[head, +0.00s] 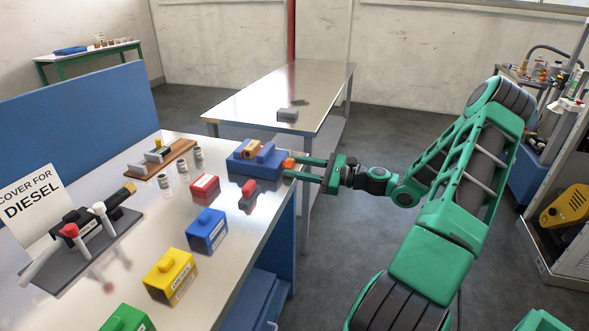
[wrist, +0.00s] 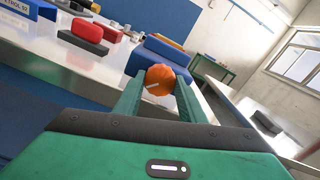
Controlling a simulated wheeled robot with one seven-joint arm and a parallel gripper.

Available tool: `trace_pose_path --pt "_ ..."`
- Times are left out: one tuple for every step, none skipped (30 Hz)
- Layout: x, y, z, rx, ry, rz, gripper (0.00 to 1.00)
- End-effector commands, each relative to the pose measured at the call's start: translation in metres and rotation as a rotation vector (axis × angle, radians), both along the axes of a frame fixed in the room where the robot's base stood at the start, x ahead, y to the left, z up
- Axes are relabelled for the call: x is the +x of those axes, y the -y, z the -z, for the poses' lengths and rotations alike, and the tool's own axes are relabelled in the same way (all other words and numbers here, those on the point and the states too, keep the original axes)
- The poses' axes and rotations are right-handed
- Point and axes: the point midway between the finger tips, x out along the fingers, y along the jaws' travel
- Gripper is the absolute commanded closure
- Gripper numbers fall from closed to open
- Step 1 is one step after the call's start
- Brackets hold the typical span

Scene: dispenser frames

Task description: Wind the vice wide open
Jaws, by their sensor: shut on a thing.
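The blue vice (head: 240,168) sits at the right edge of the white-topped bench. A yellow piece (head: 251,147) shows at its top beside a blue jaw (head: 265,152); I cannot tell how wide the gap between the jaws is. An orange knob (head: 289,163) is on the vice's right side. My gripper (head: 290,168) reaches in from the right and is shut on the orange knob. In the wrist view the round orange knob (wrist: 160,79) lies between my two green fingers, with the blue vice body (wrist: 165,52) behind it.
A red-topped dark block (head: 248,193) stands close in front of the vice. Red (head: 205,187), blue (head: 207,230) and yellow (head: 171,275) labelled blocks stand along the bench (head: 140,225). A metal table (head: 285,90) is behind, with open floor between.

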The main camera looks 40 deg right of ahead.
Motion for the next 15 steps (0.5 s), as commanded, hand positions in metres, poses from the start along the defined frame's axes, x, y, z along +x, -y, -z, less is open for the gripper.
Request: trace_pose_path --pt "0.0004 0.0015 -0.0003 -0.007 0.006 0.003 0.86" --pt "0.0004 0.0015 -0.0003 -0.009 0.007 0.003 0.86" --pt "0.0004 0.0015 -0.0003 -0.009 0.007 0.003 0.86" --pt "0.0004 0.0015 -0.0003 -0.009 0.007 0.003 0.86" --pt "0.0004 0.0015 -0.0003 -0.009 0.007 0.003 0.86" --pt "0.0004 0.0015 -0.0003 -0.009 0.007 0.003 0.86" --pt "0.0005 0.0016 -0.0002 -0.008 0.006 0.003 0.86" --pt "0.0005 0.0016 -0.0002 -0.008 0.006 0.003 0.86" --pt "0.0005 0.0016 -0.0002 -0.008 0.006 0.003 0.61" --pt "0.0005 0.0015 -0.0003 -0.008 0.006 0.004 0.54" --pt "0.0005 0.0014 -0.0002 -0.008 0.006 0.003 0.47" --pt "0.0005 0.0013 -0.0002 -0.007 0.006 0.003 0.45" --pt "0.0005 0.0010 -0.0002 -0.007 0.005 0.002 0.45" --pt "0.0005 0.0009 -0.0001 -0.007 0.005 0.002 0.45" --pt "0.0005 0.0006 -0.0001 -0.007 0.005 0.002 0.45"
